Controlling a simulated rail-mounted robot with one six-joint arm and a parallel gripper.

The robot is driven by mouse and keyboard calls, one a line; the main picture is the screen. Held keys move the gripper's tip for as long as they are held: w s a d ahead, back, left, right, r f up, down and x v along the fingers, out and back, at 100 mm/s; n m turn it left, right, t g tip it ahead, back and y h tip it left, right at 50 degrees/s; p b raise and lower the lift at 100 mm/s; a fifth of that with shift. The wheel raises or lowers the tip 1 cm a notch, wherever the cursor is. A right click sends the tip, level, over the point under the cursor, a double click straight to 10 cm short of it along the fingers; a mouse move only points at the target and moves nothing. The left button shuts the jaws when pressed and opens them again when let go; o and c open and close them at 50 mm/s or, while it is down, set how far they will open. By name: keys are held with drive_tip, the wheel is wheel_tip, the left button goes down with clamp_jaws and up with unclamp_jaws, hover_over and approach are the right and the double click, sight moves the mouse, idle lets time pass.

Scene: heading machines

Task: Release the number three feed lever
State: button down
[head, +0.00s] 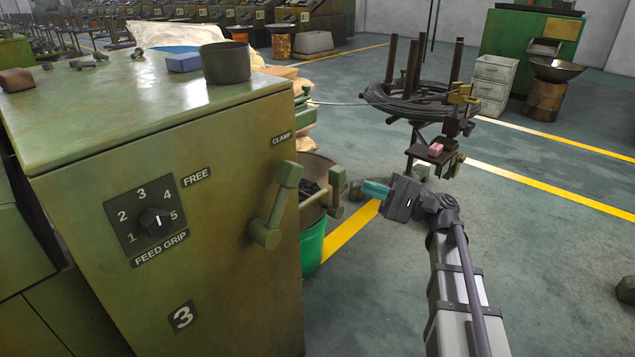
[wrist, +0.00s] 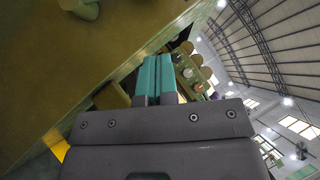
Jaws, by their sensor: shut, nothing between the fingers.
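The FREE label (head: 196,176) is further left on the same face. My gripper (head: 374,188), with teal fingers, is shut and empty, right of the lever and clear of it. In the wrist view the fingers (wrist: 155,78) lie together. A green rounded part shows at that view's top left edge; I cannot tell if it is the lever.
A dial marked FEED GRIP (head: 155,221) is left of the lever. A second green handle (head: 336,190) and a green bucket (head: 313,245) stand between machine and gripper. A wire coil stand (head: 420,100) is behind my gripper. Open floor lies to the right.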

drive_tip(key=s+p+x, duration=0.1)
drive_tip(key=p+x, duration=0.1)
drive_tip(key=x, duration=0.4)
drive_tip(key=s+r+p+x, duration=0.1)
drive_tip(key=p+x, duration=0.2)
drive_tip(key=x, duration=0.4)
drive_tip(key=shift+s+d, duration=0.15)
drive_tip(key=shift+s, duration=0.15)
drive_tip(key=shift+p, duration=0.3)
